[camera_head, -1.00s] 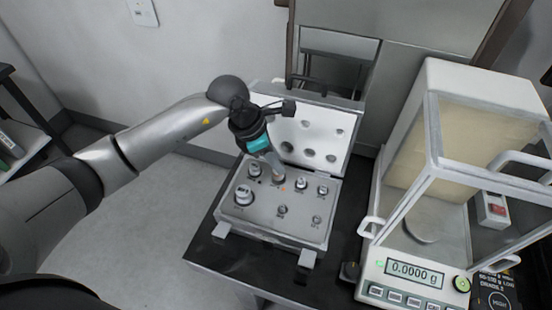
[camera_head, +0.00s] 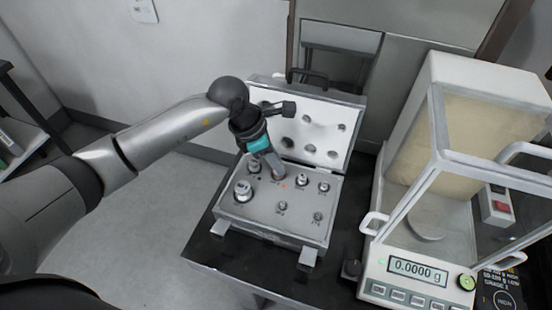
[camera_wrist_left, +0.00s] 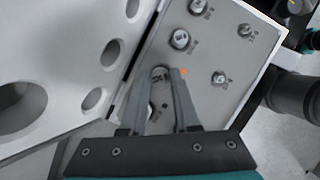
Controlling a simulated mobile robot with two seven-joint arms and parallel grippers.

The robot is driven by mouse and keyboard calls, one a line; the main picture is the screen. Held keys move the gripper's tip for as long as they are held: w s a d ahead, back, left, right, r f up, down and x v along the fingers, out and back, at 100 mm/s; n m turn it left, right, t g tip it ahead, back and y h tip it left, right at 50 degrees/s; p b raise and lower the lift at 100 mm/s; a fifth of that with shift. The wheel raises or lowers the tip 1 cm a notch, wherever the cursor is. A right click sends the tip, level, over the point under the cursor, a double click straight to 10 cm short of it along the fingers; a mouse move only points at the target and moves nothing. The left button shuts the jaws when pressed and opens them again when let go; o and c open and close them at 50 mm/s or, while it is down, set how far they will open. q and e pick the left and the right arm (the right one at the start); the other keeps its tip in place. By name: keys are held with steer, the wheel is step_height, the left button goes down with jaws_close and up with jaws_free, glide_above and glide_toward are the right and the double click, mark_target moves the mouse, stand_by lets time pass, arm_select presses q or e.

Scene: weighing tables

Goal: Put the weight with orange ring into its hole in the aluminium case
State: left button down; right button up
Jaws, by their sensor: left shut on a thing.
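The open aluminium case (camera_head: 262,230) stands on the dark table, with several weights in its base. My left gripper (camera_head: 277,176) comes down into the back middle of the base and is shut on a weight. In the left wrist view that weight (camera_wrist_left: 160,76) sits between the fingertips (camera_wrist_left: 167,82), its top facing the camera. A small orange spot (camera_wrist_left: 183,72) shows beside one fingertip. My right gripper is not in view.
The case's lid (camera_head: 310,137) stands open behind the base, close to the gripper. A weight (camera_head: 243,190) stands at the left and another (camera_head: 301,181) just right of the fingers. A balance (camera_head: 415,268) reading 0.0000 g stands on the right.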

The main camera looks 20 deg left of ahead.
arm_select(q)
steer(key=shift+f+b, duration=0.4)
steer(key=shift+f, duration=0.15)
steer(key=c, duration=0.6)
jaws_free()
steer(key=shift+o, duration=0.2)
steer(key=shift+r, duration=0.1)
